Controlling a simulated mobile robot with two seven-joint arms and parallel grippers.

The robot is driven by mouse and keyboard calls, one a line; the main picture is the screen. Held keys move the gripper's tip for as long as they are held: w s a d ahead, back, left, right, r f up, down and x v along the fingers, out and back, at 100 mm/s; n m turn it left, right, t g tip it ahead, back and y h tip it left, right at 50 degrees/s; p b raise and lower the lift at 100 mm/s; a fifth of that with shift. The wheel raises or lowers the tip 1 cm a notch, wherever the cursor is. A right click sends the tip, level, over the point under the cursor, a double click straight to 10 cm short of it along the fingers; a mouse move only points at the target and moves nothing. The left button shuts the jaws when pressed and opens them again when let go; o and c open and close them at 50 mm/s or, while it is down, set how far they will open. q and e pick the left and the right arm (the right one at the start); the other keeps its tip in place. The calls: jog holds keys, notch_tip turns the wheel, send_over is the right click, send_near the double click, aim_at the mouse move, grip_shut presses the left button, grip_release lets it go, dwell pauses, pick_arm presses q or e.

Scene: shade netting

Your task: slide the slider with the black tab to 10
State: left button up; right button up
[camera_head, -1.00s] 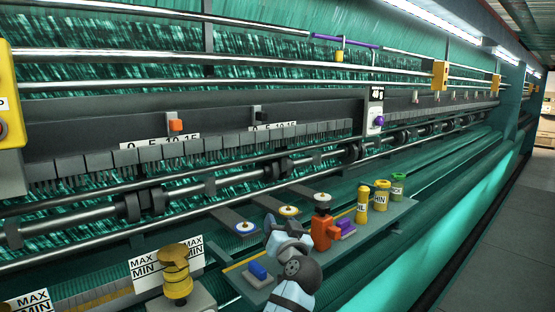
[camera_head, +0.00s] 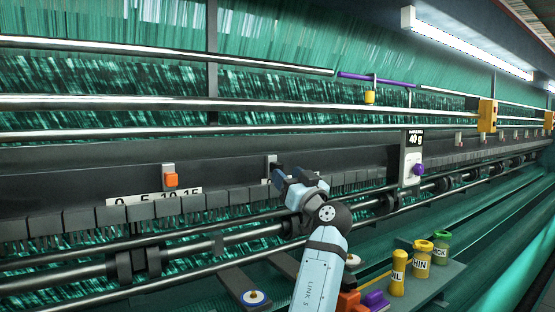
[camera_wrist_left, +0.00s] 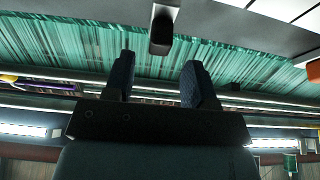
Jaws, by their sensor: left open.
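The slider with the black tab (camera_head: 270,163) stands on the grey rail in the head view, partly covered by my left gripper. Its number scale is hidden behind the gripper and arm, so its reading cannot be told. My left gripper (camera_head: 293,176) is open, with its fingers raised in front of the rail, close to this slider. In the left wrist view the open fingers (camera_wrist_left: 157,72) have an empty gap. A dark block (camera_wrist_left: 163,28), probably the black tab, shows just beyond the gap. Contact cannot be told. My right gripper is not in view.
A slider with an orange tab (camera_head: 171,180) stands left on the same rail, above a scale (camera_head: 155,196) marked 0 to 15. A box with a purple knob (camera_head: 416,169) is at right. Shiny bars run above and below the rail. Yellow and green containers (camera_head: 421,257) stand lower right.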

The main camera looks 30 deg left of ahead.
aim_at(280, 167)
pick_arm(q)
jog(key=p+x, duration=0.1)
jog(key=x, duration=0.3)
jog(key=shift+a+r, duration=0.2)
jog(key=shift+r, duration=0.05)
jog(key=shift+w+a+r, duration=0.1)
jog(key=shift+w+a, duration=0.2)
jog(key=shift+a, duration=0.2)
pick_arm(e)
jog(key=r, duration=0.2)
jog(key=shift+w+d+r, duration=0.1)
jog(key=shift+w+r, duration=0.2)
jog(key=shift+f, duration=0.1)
